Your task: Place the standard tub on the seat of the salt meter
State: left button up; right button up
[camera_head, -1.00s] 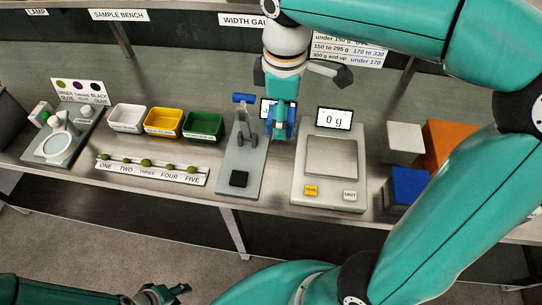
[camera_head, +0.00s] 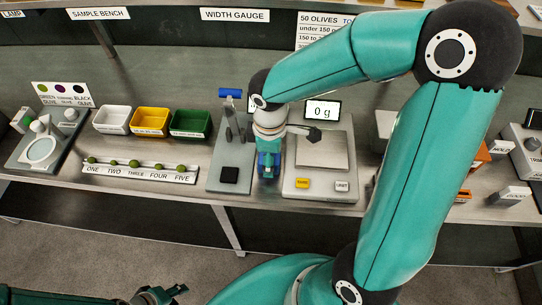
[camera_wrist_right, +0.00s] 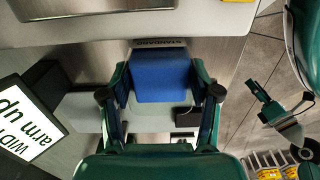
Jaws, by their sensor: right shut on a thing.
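My right gripper (camera_wrist_right: 161,100) is shut on a blue tub (camera_wrist_right: 160,78), with a finger on each side of it in the wrist view. A label reading STANDARD (camera_wrist_right: 160,43) shows at the tub's far edge. In the head view the held blue tub (camera_head: 268,165) hangs between the width gauge (camera_head: 230,150) and the scale (camera_head: 318,170). My left gripper (camera_head: 172,291) is open and empty at the bottom of the head view, away from the bench. No label reading salt meter is legible, so I cannot tell its seat.
The scale display (camera_head: 322,110) reads 0 g. White (camera_head: 112,120), yellow (camera_head: 150,121) and green (camera_head: 191,123) trays stand left of the gauge, behind a numbered olive rack (camera_head: 140,170). A magnifier stand (camera_head: 42,145) is far left. My right arm hides much of the bench's right side.

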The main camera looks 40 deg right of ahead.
jog(key=shift+f, duration=0.25)
jog(key=o, duration=0.8)
jog(key=shift+f, duration=0.1)
jog(key=o, duration=0.4)
jog(key=shift+o, duration=0.2)
